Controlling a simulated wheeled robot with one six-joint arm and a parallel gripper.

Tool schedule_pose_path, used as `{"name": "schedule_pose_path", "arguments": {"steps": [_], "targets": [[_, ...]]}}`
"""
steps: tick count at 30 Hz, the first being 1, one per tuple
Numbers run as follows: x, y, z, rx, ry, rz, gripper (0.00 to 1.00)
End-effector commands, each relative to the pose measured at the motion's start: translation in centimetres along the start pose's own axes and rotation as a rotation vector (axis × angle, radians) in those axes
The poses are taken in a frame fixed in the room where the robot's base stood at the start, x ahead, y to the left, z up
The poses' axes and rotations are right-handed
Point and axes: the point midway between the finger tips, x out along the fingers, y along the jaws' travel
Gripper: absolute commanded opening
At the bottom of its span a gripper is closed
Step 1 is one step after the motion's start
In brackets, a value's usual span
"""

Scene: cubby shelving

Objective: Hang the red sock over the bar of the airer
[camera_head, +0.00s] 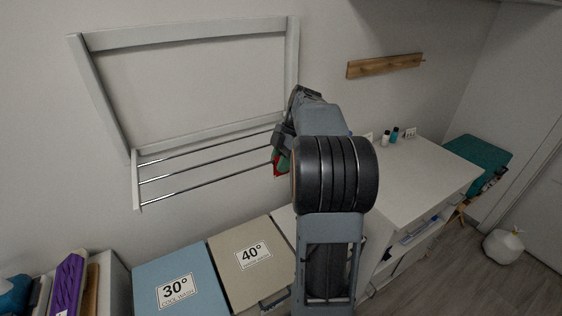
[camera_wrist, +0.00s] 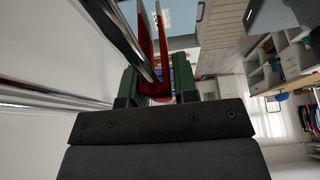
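The red sock (camera_wrist: 163,45) shows in the wrist view as two narrow red strips with a gap between them, beside a metal bar of the airer (camera_wrist: 125,35). It seems to be draped over that bar, but the fold is partly hidden. My gripper (camera_wrist: 158,84) has its green fingers apart, one on each side of the sock, with a gap visible by the right finger. In the head view, the white wall airer (camera_head: 190,38) has several thin bars. My gripper (camera_head: 281,158) is at their right end, with a bit of red sock (camera_head: 276,168) showing below.
Below the airer stand a blue 30° bin (camera_head: 160,272) and a beige 40° bin (camera_head: 230,265). A white counter (camera_head: 420,170) with small bottles is at right. A wooden rail (camera_head: 385,66) is on the wall. A white bag (camera_head: 503,246) sits on the floor.

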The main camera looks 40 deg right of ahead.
Motion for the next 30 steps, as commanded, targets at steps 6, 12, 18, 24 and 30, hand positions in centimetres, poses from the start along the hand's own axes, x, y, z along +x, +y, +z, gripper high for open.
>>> {"name": "schedule_pose_path", "arguments": {"steps": [6,12,18,24,30], "targets": [[0.0,0.0,0.0,0.0,0.0,0.0,0.48],[0.0,0.0,0.0,0.0,0.0,0.0,0.49],[-1.1,0.1,0.1,0.0,-0.001,0.003,0.49],[-5.0,0.1,0.1,0.0,-0.002,0.004,0.49],[-9.2,0.1,0.0,0.001,-0.001,0.003,0.49]]}}
